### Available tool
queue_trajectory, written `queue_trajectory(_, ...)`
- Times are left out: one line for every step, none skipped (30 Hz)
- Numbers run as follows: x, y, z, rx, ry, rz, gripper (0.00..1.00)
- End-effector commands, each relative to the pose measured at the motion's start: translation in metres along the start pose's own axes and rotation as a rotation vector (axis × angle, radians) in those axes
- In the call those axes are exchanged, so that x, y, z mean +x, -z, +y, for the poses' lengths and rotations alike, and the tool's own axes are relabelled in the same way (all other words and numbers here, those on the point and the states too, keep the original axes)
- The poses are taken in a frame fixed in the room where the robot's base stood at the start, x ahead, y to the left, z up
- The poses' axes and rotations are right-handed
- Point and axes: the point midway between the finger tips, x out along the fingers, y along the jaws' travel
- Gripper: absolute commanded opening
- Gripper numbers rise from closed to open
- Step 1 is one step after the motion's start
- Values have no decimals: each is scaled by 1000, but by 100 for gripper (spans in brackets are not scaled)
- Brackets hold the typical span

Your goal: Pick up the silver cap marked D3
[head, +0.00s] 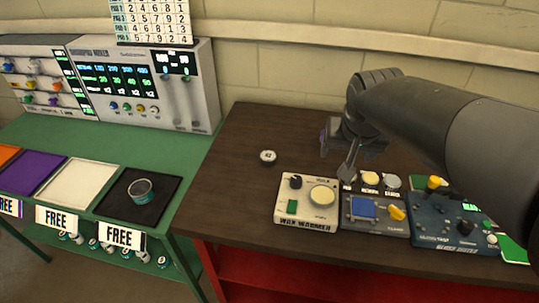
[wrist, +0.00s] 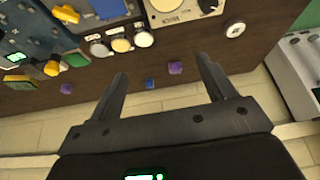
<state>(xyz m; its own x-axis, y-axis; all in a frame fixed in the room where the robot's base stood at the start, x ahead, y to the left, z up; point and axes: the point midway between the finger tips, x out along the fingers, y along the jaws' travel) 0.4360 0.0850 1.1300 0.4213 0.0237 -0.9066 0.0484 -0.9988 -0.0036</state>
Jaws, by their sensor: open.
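A small round cap (head: 267,157) with a pale top and dark rim lies alone on the dark brown table; its mark looks like A2, though it is tiny. It also shows in the wrist view (wrist: 235,28), up and right of my fingers. I cannot make out a D3 mark anywhere. Several round pale tops, one of them silvery (head: 391,181), sit at the back of the blue device; in the wrist view a greyish one (wrist: 98,47) is leftmost, its mark unreadable. My gripper (wrist: 163,72) is open and empty above the table's back edge, apart from all caps.
A wax warmer (head: 292,211), a blue device (head: 375,228) and a tester box (head: 440,222) line the table's front. Small purple (wrist: 175,68) and blue (wrist: 150,83) blocks lie by the back edge. The table's left part is mostly clear. A wall stands behind.

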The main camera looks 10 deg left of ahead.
Motion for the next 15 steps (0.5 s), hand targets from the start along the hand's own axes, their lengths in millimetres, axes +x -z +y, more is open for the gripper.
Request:
queue_trajectory(12, 11, -14, -12, 3, -11, 76)
queue_trajectory(17, 18, -22, -16, 4, -13, 76)
queue_trajectory(26, 26, -33, -20, 7, -16, 76)
queue_trajectory(32, 32, -41, -24, 8, -18, 76)
queue_trajectory(38, 38, -50, -28, 9, -20, 76)
queue_trajectory(47, 44, -62, -33, 11, -24, 76)
queue_trajectory(54, 49, -71, -37, 13, -26, 76)
queue_trajectory(61, 54, -81, -40, 15, -27, 76)
queue_trajectory(71, 59, -94, -46, 17, -30, 76)
queue_trajectory(78, 63, -104, -50, 18, -33, 76)
queue_trajectory(86, 66, -114, -53, 20, -35, 76)
queue_trajectory(95, 69, -126, -59, 23, -37, 76)
queue_trajectory(102, 72, -135, -61, 24, -37, 76)
queue_trajectory(108, 74, -144, -65, 25, -39, 76)
queue_trajectory(116, 76, -154, -68, 27, -41, 76)
